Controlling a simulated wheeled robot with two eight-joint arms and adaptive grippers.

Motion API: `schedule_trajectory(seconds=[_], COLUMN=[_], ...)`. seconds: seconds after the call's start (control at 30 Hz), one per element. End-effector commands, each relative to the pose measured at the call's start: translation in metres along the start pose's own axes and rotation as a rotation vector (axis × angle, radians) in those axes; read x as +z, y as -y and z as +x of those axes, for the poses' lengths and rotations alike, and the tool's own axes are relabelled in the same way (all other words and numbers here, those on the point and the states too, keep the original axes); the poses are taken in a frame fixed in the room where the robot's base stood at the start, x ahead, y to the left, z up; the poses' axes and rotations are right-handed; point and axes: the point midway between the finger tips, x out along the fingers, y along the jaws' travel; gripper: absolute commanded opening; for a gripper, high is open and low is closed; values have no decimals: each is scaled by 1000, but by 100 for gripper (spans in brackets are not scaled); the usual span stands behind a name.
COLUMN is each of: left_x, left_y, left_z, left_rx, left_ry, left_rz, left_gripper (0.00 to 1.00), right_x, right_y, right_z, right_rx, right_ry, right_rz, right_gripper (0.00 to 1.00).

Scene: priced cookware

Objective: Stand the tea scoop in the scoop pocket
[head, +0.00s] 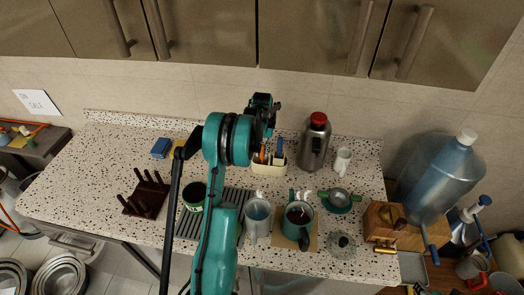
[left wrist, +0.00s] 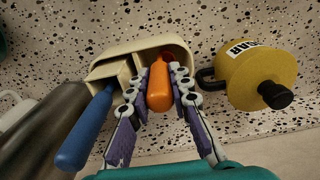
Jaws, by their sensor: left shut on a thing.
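My left gripper (left wrist: 160,74) is shut on an orange handle, which I take to be the tea scoop (left wrist: 159,90). Its lower end is hidden inside or behind the wide compartment of a cream holder (left wrist: 122,53); I cannot tell whether it touches the bottom. A blue-handled tool (left wrist: 84,130) leans out of a smaller compartment beside it. In the head view the holder (head: 270,169) stands near the back of the counter, with the left gripper (head: 265,128) above it and its fingers mostly hidden. My right gripper is not in view.
A yellow labelled canister (left wrist: 257,75) with a black knob stands beside the holder. A steel flask (head: 314,148) with a red cap is on the other side. Mugs (head: 257,215) and a dark pegged rack (head: 146,195) stand nearer. The counter's left end is clear.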

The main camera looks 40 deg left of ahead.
Motion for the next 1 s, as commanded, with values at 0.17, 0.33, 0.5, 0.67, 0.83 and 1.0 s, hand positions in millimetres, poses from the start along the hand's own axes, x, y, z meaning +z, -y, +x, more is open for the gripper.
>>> schedule_trajectory(seconds=[0.17, 0.33, 0.5, 0.67, 0.83, 1.0], left_x=[0, 0, 0, 0, 0, 0], left_y=[0, 0, 0, 0, 0, 0], left_z=[0, 0, 0, -2, -21, -58], left_rx=[0, 0, 0, 0, 0, 0], left_ry=[0, 0, 0, 0, 0, 0], left_rz=[0, 0, 0, 0, 0, 0], left_gripper=[2, 43, 44, 44, 44, 44], right_x=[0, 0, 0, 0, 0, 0], right_y=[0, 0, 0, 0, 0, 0], right_z=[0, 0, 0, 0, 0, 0], right_rx=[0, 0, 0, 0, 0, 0], right_ry=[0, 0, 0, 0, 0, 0], right_rz=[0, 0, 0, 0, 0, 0], right_gripper=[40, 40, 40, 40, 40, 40])
